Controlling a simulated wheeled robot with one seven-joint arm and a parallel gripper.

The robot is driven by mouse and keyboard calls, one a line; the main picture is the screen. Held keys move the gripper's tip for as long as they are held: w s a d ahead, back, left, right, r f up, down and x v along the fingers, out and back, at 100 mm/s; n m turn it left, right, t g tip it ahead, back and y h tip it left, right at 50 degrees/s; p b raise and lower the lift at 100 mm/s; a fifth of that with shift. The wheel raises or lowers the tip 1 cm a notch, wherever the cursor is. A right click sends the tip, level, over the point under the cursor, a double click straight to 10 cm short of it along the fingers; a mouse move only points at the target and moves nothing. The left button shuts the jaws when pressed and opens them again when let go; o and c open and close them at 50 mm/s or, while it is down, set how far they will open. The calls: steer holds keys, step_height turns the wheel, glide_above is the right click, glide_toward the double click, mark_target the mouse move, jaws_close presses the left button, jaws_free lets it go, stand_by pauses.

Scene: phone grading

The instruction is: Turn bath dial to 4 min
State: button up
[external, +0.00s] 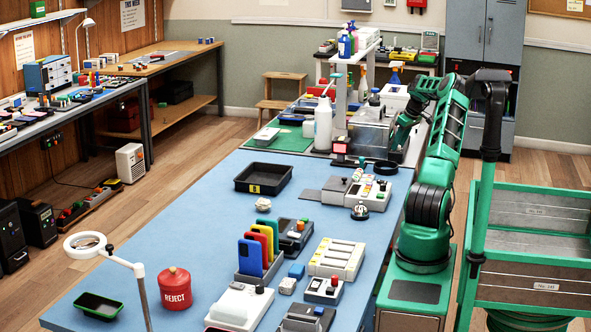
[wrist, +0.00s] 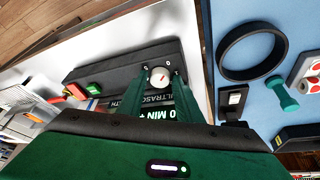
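The bath dial (wrist: 160,77) is a small round pale knob with a red mark, on a dark panel in the wrist view. Lettering beside it reads in part "ULTRASON" and "0 MIN"; my gripper's body covers the rest. My gripper (wrist: 161,80) has its two green fingers apart, one at each side of the dial. Whether they press on it or stand just clear cannot be made out. In the external view my gripper (external: 398,138) reaches down at the silver bath (external: 369,134) at the far end of the blue table. The dial is hidden there.
A red button (wrist: 75,92) and a green button (wrist: 94,89) sit left of the dial. A black ring (wrist: 222,58) and a green dumbbell-shaped piece (wrist: 282,93) lie on the blue surface at right. A white bottle (external: 323,125) stands left of the bath.

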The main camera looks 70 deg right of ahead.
steer(key=c, duration=0.8)
steer(key=shift+o, duration=0.2)
steer(key=shift+m, duration=0.3)
steer(key=m, duration=0.1)
steer(key=m+g+h, duration=0.1)
steer(key=shift+w+a+m, duration=0.15)
steer(key=shift+w+m, duration=0.05)
steer(key=shift+m, duration=0.1)
steer(key=shift+w+m+g, duration=0.1)
steer(key=shift+m+g, duration=0.4)
steer(key=shift+m, duration=0.9)
steer(key=shift+h, duration=0.3)
steer(key=shift+a, duration=0.1)
steer(key=o, duration=0.8)
steer(key=shift+c, duration=0.2)
